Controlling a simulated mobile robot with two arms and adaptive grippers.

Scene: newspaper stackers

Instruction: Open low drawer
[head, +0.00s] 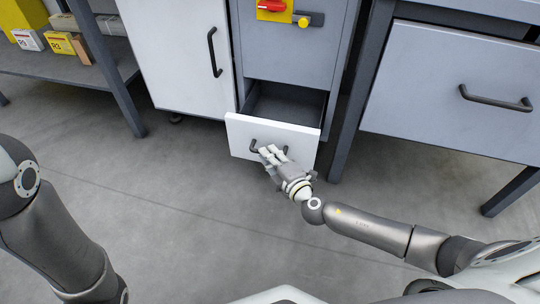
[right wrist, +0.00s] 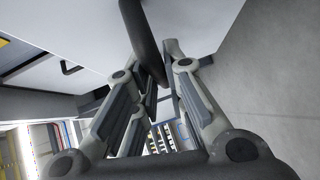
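The low drawer (head: 272,137) has a white front and is pulled partway out of the grey cabinet. Its dark empty inside (head: 287,104) shows behind the front. A dark bar handle (head: 253,146) is on the front, partly hidden by my right gripper (head: 269,153). In the right wrist view the handle (right wrist: 141,35) runs between the two fingers of the right gripper (right wrist: 160,72), which look closed around it. My left arm shows at the left edge of the head view, but its gripper is out of view.
Above the drawer is a grey panel with a red and yellow switch (head: 271,6). A white cabinet door (head: 180,60) stands to the left and a workbench drawer (head: 455,90) to the right. A shelf with boxes (head: 60,43) is at the far left. The floor in front is clear.

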